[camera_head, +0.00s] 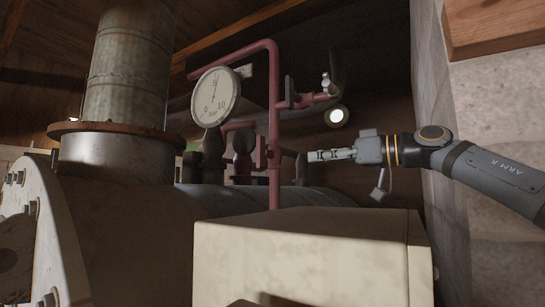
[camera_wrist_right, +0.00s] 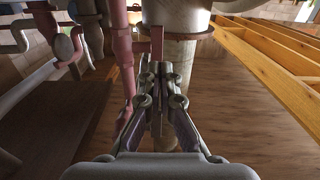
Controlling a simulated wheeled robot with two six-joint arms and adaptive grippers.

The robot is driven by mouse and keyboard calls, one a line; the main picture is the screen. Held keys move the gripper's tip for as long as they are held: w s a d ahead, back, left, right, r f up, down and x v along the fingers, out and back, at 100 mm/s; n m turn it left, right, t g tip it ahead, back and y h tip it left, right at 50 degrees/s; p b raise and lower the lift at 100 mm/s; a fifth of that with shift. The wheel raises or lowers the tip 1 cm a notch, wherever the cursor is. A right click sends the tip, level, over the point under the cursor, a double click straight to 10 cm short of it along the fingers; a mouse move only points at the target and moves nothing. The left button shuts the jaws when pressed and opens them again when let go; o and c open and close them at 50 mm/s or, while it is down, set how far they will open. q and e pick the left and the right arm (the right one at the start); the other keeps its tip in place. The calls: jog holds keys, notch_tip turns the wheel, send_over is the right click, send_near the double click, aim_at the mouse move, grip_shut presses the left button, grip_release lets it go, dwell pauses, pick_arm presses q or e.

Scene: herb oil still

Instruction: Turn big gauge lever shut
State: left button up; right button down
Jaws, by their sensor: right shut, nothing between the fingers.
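The big round gauge (camera_head: 215,97), with a white dial marked in bar, stands on red pipework (camera_head: 273,90) above the dark boiler. A red valve fitting (camera_head: 268,153) sits on the upright pipe to the right of the gauge. My right gripper (camera_head: 312,156) points left towards this fitting, with its fingers closed and empty. In the right wrist view, a flat red bar (camera_wrist_right: 157,42) stands just beyond the closed fingertips (camera_wrist_right: 160,72); it looks like a lever, but I cannot tell whether they touch. My left gripper is not in view.
A cream box (camera_head: 300,260) stands in front, below my right gripper. A metal chimney (camera_head: 130,65) rises at the left. A stone wall (camera_head: 495,130) is close at the right. Another red pipe branch (camera_head: 305,101) with a fitting lies above my gripper.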

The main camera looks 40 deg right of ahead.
jog(key=p, duration=1)
send_near(261, 161)
jog(key=x, duration=0.5)
jog(key=shift+w+r, duration=0.2)
jog(key=shift+r, duration=0.15)
jog(key=shift+w+a+f+p, duration=0.2)
jog(key=shift+w+a+p, duration=0.2)
jog(key=shift+w+p, duration=0.15)
jog(key=shift+w+f, duration=0.1)
